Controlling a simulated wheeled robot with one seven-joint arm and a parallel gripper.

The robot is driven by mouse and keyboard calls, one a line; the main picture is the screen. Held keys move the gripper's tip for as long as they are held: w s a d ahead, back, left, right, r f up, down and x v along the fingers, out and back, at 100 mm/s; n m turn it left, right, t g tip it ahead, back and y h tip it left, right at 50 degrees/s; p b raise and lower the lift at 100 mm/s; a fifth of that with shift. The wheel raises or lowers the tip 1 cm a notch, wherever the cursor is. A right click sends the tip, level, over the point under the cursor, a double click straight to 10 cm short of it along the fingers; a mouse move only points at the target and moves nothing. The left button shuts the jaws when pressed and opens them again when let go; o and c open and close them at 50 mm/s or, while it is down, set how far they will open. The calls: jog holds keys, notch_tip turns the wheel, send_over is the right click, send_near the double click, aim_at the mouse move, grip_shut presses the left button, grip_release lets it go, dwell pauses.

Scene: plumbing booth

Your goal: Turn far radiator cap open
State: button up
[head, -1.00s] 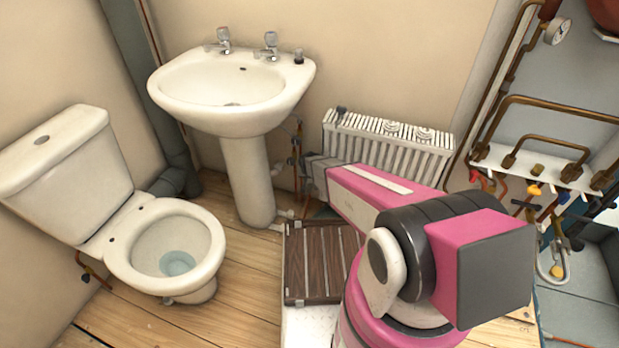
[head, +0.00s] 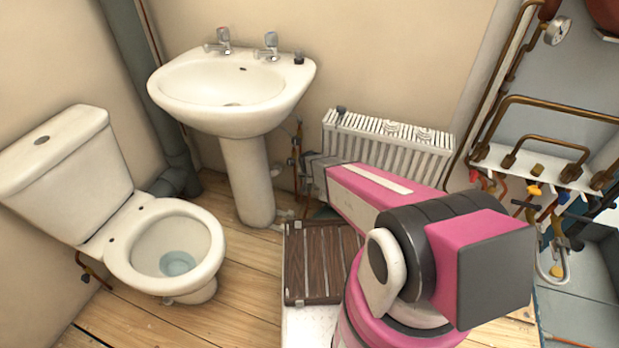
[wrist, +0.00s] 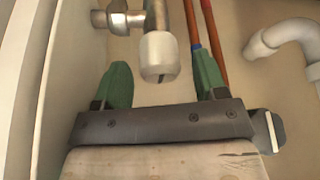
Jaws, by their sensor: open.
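The radiator (head: 386,145) stands low against the back wall in the head view, right of the basin. In the wrist view a white valve cap (wrist: 159,55) hangs from a metal fitting (wrist: 125,19) beside a pale panel edge. My gripper (wrist: 160,84) has its two green fingers apart. The cap is between the fingers in the picture, ahead of the palm, with a gap visible on each side. I cannot tell how deep it sits between them. In the head view my arm hides the radiator's lower left area, and the fingers are not clear there.
Copper pipes (wrist: 209,40) run behind the right finger, and a white bent pipe (wrist: 285,38) is farther right. The basin pedestal (head: 246,180) stands left of my arm. A wooden slatted board (head: 318,262) lies below. Pipework (head: 545,150) fills the right side.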

jog(key=v, duration=0.9)
jog(key=shift+r, duration=0.3)
jog(key=shift+s, duration=0.15)
